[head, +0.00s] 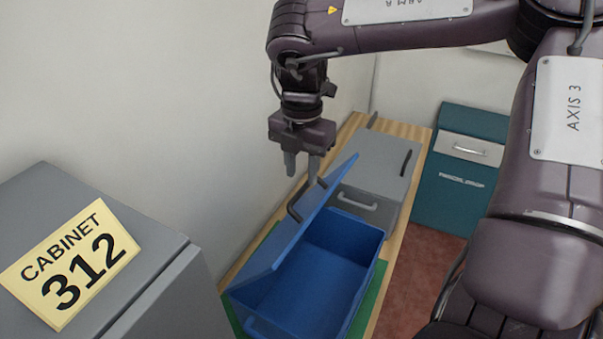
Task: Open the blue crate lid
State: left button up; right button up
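The blue crate (362,244) stands on a green mat (372,303) on the wooden counter. Its blue lid (290,238) is raised and tilted up on the left side, so the empty-looking inside of the crate shows. A dark bar handle (293,211) sits on the lid's outer face. My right gripper (302,172) points down just above and behind the lid. Its two fingers are apart with nothing visible between them. The right fingertip overlaps the handle's upper end in the picture; whether they touch I cannot tell. My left gripper is not in view.
A grey box (378,163) with handles stands right behind the crate. A teal drawer cabinet (462,170) is further back right. Grey cabinet 312 (165,255) fills the lower left. A pale wall runs close along the counter's left side. Reddish floor (428,262) shows at right.

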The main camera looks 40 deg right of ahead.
aim_at(302, 189)
jog(key=shift+f+p, duration=0.4)
jog(key=shift+f, duration=1.35)
grip_shut()
